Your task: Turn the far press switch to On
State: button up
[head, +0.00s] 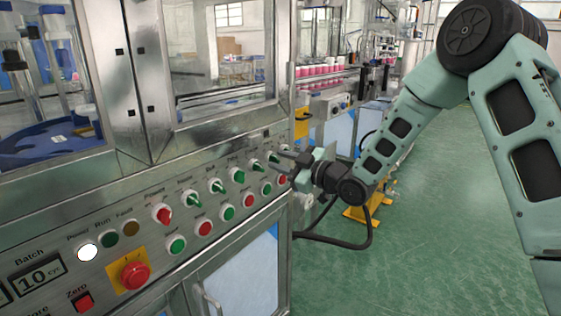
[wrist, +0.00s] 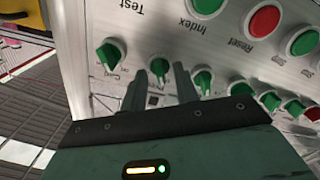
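The control panel (head: 130,215) carries a row of rotary switches; the far ones are green, and the labels there are too small to read surely. In the wrist view a green switch (wrist: 158,69) lies between and just beyond my gripper's two dark fingers (wrist: 160,84); its label is partly hidden, so I cannot confirm it is the far press switch. The fingers are apart, and I cannot tell whether they touch the knob. In the head view my gripper (head: 278,162) is at the far end of the row, beside a green switch (head: 256,166).
Green switches sit on either side in the wrist view, one to the left (wrist: 110,52) and one to the right (wrist: 203,79). Green and red push buttons (head: 205,228) run below the row. A red emergency stop (head: 134,275) is nearer. Green floor to the right is open.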

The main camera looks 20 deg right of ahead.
jog(key=shift+w+a, duration=0.25)
jog(key=shift+w, duration=0.05)
grip_shut()
jog(key=m+p, duration=0.3)
jog(key=m, duration=0.3)
jog(key=shift+r+m, duration=0.1)
jog(key=shift+m, duration=0.2)
jog(key=m+p, duration=0.3)
jog(key=m, duration=0.2)
jog(key=shift+d, duration=0.1)
jog(key=shift+m, duration=0.3)
dwell(0.3)
